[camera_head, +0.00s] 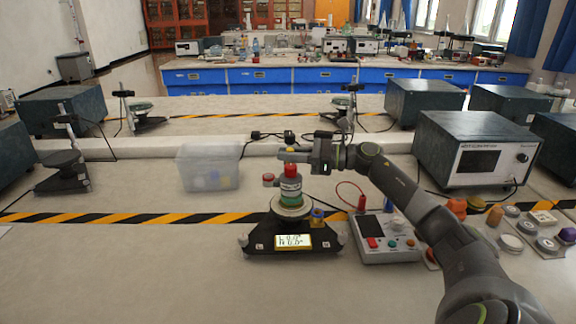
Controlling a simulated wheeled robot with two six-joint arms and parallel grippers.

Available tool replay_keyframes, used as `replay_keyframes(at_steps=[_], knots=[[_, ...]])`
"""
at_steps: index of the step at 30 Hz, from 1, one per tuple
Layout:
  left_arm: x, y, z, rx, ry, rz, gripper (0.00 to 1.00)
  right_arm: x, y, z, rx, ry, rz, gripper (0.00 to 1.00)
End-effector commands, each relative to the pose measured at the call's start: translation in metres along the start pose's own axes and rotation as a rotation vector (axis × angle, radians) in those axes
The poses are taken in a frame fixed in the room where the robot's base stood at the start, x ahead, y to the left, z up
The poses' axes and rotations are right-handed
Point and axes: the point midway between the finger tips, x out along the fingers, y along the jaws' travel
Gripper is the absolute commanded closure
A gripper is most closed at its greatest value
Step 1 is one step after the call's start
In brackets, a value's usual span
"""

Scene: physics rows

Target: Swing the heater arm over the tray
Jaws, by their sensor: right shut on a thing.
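A dark instrument base (265,245) with a lit display stands on the near bench. On it is a pale round tray (303,210) bearing an upright stack with a green lower part, a dark labelled middle and a red top (291,171). A red knob (268,178) shows just left of the stack. My right gripper (297,157) reaches in from the right, just above the stack. It is shut on a small part there, seemingly the heater arm; its fingers hide most of this part, so I cannot tell its exact angle. My left gripper is out of view.
A grey control box (386,246) with coloured buttons stands right of the base. A clear plastic bin (208,168) is behind left. A large power supply (477,152) and several small parts are at right. The near left bench is clear.

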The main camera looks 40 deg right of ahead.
Motion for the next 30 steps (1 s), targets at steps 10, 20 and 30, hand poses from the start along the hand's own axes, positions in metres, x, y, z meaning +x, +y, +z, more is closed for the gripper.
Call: replay_keyframes(at_steps=[10,20,30], knots=[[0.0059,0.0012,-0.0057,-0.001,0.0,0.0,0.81,-0.0029,-0.0009,0.0004,0.0,0.001,0.026,1.0],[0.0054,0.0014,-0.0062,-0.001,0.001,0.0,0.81,-0.0029,-0.0007,0.0008,0.0,0.001,0.027,1.0],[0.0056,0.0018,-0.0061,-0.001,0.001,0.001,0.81,-0.0025,-0.0003,0.0005,-0.001,0.0,0.028,0.62]])
